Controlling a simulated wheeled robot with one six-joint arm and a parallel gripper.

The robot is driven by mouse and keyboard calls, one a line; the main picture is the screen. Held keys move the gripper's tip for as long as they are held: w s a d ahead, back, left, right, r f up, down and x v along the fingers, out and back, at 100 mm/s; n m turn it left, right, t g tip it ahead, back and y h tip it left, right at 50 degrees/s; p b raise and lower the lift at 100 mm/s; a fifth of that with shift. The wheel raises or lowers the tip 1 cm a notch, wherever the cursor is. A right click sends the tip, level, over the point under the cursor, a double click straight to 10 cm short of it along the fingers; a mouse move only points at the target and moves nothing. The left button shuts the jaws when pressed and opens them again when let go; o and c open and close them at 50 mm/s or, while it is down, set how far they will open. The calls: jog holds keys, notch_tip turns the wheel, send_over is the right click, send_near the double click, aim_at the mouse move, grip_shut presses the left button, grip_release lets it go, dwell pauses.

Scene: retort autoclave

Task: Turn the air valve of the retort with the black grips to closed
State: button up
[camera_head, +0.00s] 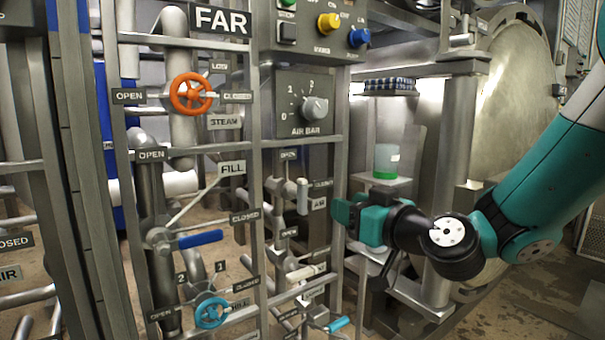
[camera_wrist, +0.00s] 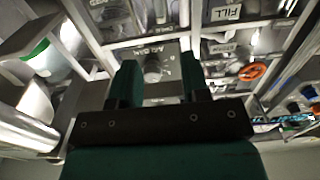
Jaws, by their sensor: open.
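The air valve (camera_head: 302,195) is on the pipe frame under the FAR sign, beside a small AIR label (camera_head: 318,203). Its pale grey grip hangs roughly upright. An OPEN label (camera_head: 288,155) sits above it and a CLOSED label (camera_head: 320,184) to its right. I cannot make out black grips on this retort. My gripper (camera_head: 346,212) is open and empty, just right of the air valve and apart from it. In the wrist view my gripper (camera_wrist: 159,78) points at the panel, with the AIR BAR knob (camera_wrist: 152,75) showing between its fingers.
An orange steam wheel (camera_head: 191,93), a blue fill lever (camera_head: 200,240) and a light-blue wheel (camera_head: 211,311) share the frame. The AIR BAR box (camera_head: 305,104) is above the air valve. A steel post (camera_head: 457,170) and round door (camera_head: 515,130) stand to the right.

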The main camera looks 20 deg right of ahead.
aim_at(306, 189)
jog(key=p+x, duration=0.7)
jog(key=x, duration=0.7)
jog(key=shift+w+p, duration=0.1)
jog(key=shift+p, duration=0.3)
jog(key=shift+w+a+f, duration=0.1)
jog(key=shift+w, duration=0.2)
jog(key=shift+c, duration=0.4)
grip_shut()
